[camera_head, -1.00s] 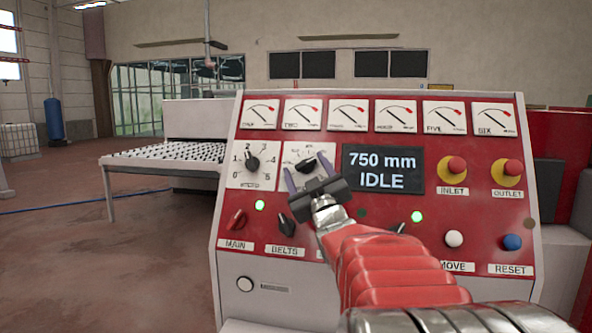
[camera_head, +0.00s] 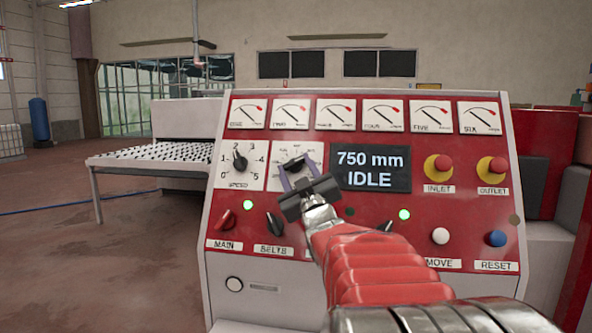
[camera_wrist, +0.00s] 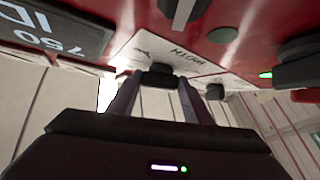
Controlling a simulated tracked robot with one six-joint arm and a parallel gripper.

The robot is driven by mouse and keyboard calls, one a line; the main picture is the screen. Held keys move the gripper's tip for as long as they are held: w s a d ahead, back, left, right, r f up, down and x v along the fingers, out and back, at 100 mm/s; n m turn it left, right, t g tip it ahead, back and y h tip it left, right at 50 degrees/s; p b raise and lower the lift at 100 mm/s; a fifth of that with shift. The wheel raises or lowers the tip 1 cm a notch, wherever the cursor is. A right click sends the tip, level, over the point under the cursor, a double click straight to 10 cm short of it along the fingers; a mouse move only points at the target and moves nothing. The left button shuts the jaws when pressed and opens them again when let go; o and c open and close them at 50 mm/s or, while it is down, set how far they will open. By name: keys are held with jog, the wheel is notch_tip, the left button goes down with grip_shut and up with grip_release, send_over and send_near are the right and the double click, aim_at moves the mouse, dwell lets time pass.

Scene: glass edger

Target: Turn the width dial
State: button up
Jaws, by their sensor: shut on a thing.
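The width dial (camera_head: 296,165) is a black knob on a white scale plate, just left of the display on the red panel. In the wrist view the same black dial (camera_wrist: 160,77) sits between my fingertips, near the upside-down WIDTH label. My gripper (camera_head: 296,168) is shut on the dial, with one finger on each side. Part of the scale is hidden behind the fingers and palm. The display (camera_head: 374,168) reads 750 mm and IDLE.
The speed dial (camera_head: 239,161) is close on the left. Below are the main switch (camera_head: 224,218) and belts switch (camera_head: 274,225). To the right are the inlet button (camera_head: 438,166), outlet button (camera_head: 492,168), white button (camera_head: 440,236) and blue reset button (camera_head: 497,238).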

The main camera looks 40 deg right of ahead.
jog(key=shift+w+a+f+m+g+h, duration=0.1)
jog(key=shift+m+g+h, duration=0.05)
jog(key=shift+m+h, duration=0.35)
jog(key=shift+a+m+g+h, duration=0.15)
jog(key=shift+m+h, duration=0.25)
jog(key=shift+m, duration=0.2)
jog(key=shift+w+a+f+m+g+h, duration=0.1)
jog(key=shift+m+g+h, duration=0.7)
jog(key=shift+m+h, duration=0.65)
jog(key=shift+w+m+g+h, duration=0.1)
jog(key=shift+m+g+h, duration=0.7)
jog(key=shift+m+h, duration=0.6)
jog(key=shift+w+m+g+h, duration=0.1)
jog(key=shift+m+g+h, duration=0.5)
jog(key=shift+m+g, duration=0.6)
jog(key=shift+m+g+h, duration=0.55)
jog(key=shift+m+g, duration=0.15)
jog(key=shift+m, duration=0.85)
jog(key=shift+m+g+h, duration=0.3)
jog(key=shift+m+g, duration=0.2)
jog(key=shift+g, duration=0.1)
jog(key=o, duration=1.1)
jog(key=shift+c, duration=0.2)
jog(key=v, duration=1.4)
